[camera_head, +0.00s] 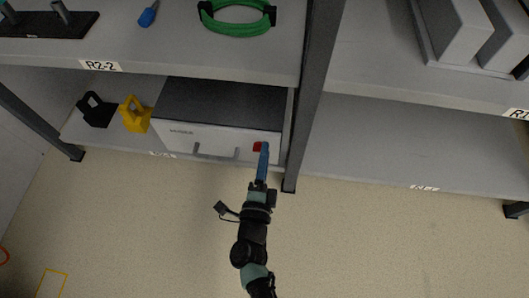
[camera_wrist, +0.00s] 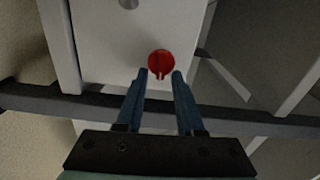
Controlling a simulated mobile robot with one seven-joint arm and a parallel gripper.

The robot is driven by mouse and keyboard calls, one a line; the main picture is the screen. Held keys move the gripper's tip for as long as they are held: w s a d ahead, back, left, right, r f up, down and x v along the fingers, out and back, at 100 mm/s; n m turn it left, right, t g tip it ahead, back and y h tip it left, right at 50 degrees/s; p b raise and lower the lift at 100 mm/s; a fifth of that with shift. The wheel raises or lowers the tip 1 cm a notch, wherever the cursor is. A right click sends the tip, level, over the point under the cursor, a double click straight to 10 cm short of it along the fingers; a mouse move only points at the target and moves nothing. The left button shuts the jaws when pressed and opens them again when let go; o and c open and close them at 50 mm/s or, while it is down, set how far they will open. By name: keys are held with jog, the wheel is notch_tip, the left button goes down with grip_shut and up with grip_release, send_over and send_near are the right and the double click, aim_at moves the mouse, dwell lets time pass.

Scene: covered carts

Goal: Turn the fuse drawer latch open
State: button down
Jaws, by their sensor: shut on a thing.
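The red round latch (camera_wrist: 161,62) is on the light front panel of the fuse drawer (camera_head: 220,139), near its right end. In the head view the latch (camera_head: 257,146) shows just left of my blue fingertips. My gripper (camera_wrist: 160,75) reaches up to the panel, with one finger on each side of the latch's lower part. It is shut on the latch. A short tab or slot points downward on the latch in the wrist view. The exact contact is partly hidden by the fingertips.
The drawer unit stands on the lower shelf beside a dark upright post (camera_head: 311,100). A yellow padlock-shaped block (camera_head: 134,115) and a black one (camera_head: 95,110) stand to its left. Grey handles (camera_head: 197,148) stick out of the front.

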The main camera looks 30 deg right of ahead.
jog(key=shift+a, duration=0.1)
jog(key=c, duration=0.5)
grip_release()
jog(key=shift+c, duration=0.2)
jog(key=p+v, duration=0.5)
jog(key=v, duration=0.8)
